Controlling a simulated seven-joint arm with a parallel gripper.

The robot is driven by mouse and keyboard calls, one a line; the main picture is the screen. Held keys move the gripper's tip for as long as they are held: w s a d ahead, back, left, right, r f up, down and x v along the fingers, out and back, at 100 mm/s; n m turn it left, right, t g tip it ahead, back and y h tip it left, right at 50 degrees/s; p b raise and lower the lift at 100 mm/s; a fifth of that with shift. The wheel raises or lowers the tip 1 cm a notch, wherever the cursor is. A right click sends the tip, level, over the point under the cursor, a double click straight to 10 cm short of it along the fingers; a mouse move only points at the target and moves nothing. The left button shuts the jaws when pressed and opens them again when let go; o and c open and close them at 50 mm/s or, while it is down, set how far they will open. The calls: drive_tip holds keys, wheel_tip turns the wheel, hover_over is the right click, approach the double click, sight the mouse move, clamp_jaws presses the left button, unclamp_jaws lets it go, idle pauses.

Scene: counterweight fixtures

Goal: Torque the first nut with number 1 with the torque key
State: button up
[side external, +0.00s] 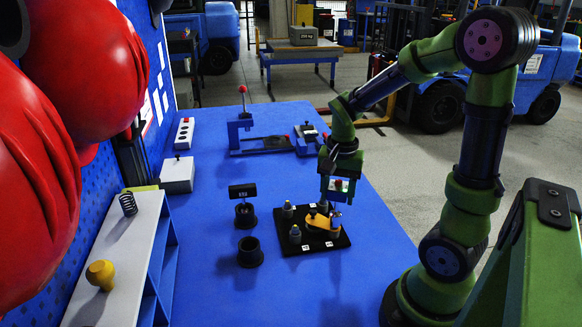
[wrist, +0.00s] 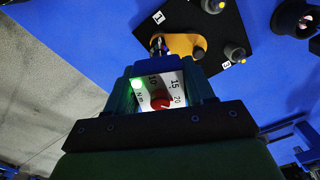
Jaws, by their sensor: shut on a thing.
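My gripper (side external: 340,185) is shut on the torque key (side external: 338,186), which points down over the right part of the black base plate (side external: 292,245). In the wrist view the key's dial face (wrist: 160,90) shows 10, 15 and 20, "Nm", a red knob and a lit green light. Its metal tip (wrist: 157,44) is at the end of the yellow piece (wrist: 184,43), beside the label 1 (wrist: 158,17). The nut under the tip is hidden, so I cannot tell whether they touch. The yellow piece also shows in the side view (side external: 316,222).
Grey posts (side external: 295,234) stand on the plate around the yellow piece. A black cup (side external: 249,255) and a black stand (side external: 244,212) are left of it. A blue fixture (side external: 240,135) and white box (side external: 177,176) stand farther back. The blue table (side external: 345,280) is clear in front.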

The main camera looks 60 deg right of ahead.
sight(339, 181)
drive_tip(key=shift+r, duration=1.7)
drive_tip(key=shift+r, duration=0.1)
drive_tip(key=shift+r, duration=1.4)
